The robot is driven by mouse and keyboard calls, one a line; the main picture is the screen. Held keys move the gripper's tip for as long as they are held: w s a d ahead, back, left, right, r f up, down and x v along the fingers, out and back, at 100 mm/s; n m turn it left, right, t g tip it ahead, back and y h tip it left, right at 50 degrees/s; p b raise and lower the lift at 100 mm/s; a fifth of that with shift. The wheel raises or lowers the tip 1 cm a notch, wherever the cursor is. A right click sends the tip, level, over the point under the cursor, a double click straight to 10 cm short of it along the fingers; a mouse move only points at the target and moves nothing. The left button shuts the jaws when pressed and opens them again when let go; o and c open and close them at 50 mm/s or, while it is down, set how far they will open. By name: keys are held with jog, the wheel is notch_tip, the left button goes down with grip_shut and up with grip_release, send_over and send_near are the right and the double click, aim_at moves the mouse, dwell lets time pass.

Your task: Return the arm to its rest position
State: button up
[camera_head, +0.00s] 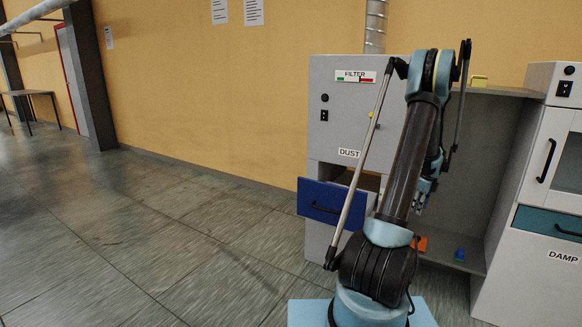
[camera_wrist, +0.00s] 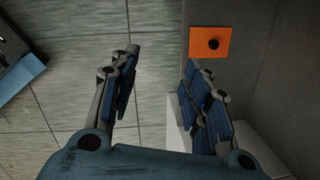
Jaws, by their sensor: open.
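My arm rises from its pale blue base in the head view and bends over at the top, in front of the grey cabinet. My gripper (camera_wrist: 158,95) shows in the wrist view with its two blue-padded fingers spread wide and nothing between them. In the head view the gripper (camera_head: 421,194) hangs down behind the arm's dark link and is partly hidden. An orange square with a dark round spot (camera_wrist: 211,42) lies beyond the right finger, apart from it.
The grey cabinet (camera_head: 325,79) has its blue drawer (camera_head: 322,205) pulled out left of my arm. A shelf bay beside it holds a small blue object (camera_head: 459,255) and an orange piece (camera_head: 420,243). The DAMP cabinet (camera_head: 540,268) stands right. Floor at left is clear.

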jog(key=s+a+r+n, duration=0.4)
jog(key=s+a+r, duration=0.15)
jog(key=a, duration=0.35)
jog(key=s+a+r+n, duration=0.5)
jog(key=a+r, duration=0.2)
jog(key=a, duration=0.2)
jog(key=s+a+r+n, duration=0.4)
jog(key=s+a+r, duration=0.15)
jog(key=a, duration=0.35)
jog(key=s+a+f+n, duration=0.2)
jog(key=s+a+n, duration=0.2)
jog(key=s, duration=0.4)
jog(key=s+a+f+n, duration=0.2)
jog(key=s+a+n, duration=0.2)
jog(key=s, duration=0.4)
jog(key=s+a+f+n, duration=0.1)
jog(key=s+a+n, duration=0.3)
jog(key=s+n, duration=0.2)
jog(key=shift+s+a+f+t, duration=0.2)
jog(key=shift+s+f+t, duration=0.15)
jog(key=shift+s, duration=0.9)
